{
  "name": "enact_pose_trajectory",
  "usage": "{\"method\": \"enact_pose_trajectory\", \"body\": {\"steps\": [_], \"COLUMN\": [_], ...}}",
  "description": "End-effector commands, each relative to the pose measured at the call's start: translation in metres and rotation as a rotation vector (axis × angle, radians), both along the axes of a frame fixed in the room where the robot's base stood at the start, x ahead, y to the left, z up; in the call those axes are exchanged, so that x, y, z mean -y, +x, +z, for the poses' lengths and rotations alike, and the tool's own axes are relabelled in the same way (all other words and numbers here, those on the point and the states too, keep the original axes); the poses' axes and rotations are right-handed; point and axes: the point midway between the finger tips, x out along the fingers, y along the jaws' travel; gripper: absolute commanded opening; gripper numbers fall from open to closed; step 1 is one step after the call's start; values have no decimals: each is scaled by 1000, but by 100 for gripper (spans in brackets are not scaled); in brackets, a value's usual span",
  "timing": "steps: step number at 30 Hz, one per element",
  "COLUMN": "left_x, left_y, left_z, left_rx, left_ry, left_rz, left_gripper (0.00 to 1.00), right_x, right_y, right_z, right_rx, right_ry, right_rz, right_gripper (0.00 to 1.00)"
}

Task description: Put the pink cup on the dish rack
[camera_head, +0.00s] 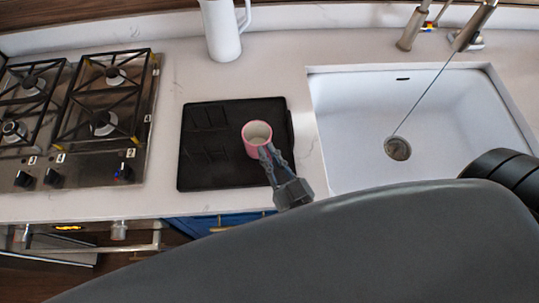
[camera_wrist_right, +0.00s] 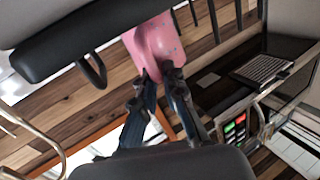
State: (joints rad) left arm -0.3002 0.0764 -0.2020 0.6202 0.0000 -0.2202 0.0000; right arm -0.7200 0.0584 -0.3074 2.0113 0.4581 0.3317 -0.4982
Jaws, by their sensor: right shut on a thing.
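The pink cup (camera_head: 256,139), white inside, appears upright over the right half of the black dish rack (camera_head: 205,168) in the head view. My right gripper (camera_head: 268,153) comes from the front and is shut on the cup's near side. The head view does not show clearly whether the cup's base touches the rack. In the right wrist view the cup (camera_wrist_right: 154,40) is at top centre, with the fingertips (camera_wrist_right: 158,74) pressed together at its lower edge. My left gripper is in neither view.
A white sink (camera_head: 440,115) with a faucet (camera_head: 470,35) lies right of the rack. A gas stove (camera_head: 80,120) is to the left. A white pitcher (camera_head: 221,32) stands behind the rack. The rack's left part is empty.

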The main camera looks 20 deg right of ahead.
Motion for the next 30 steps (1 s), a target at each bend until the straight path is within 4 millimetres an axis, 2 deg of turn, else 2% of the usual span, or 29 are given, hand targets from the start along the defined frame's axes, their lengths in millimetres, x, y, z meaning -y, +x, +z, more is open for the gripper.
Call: {"method": "enact_pose_trajectory", "body": {"steps": [4, 5, 8, 19, 23, 30], "left_x": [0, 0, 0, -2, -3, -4], "left_y": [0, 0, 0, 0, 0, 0], "left_z": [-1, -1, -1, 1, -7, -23], "left_rx": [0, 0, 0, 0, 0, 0], "left_ry": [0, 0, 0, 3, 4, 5], "left_rz": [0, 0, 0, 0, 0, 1], "left_gripper": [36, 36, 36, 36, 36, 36], "right_x": [0, 0, 0, 0, 2, 8], "right_y": [0, 0, 0, -1, -19, -71], "right_z": [-3, -3, -3, 1, -4, -6], "right_rx": [2, 0, 0, 0, -4, -7], "right_ry": [-1, 0, 0, 0, -1, -1], "right_rz": [0, 0, 0, 0, 0, 3], "right_gripper": [0, 14, 33, 33, 33, 33]}}
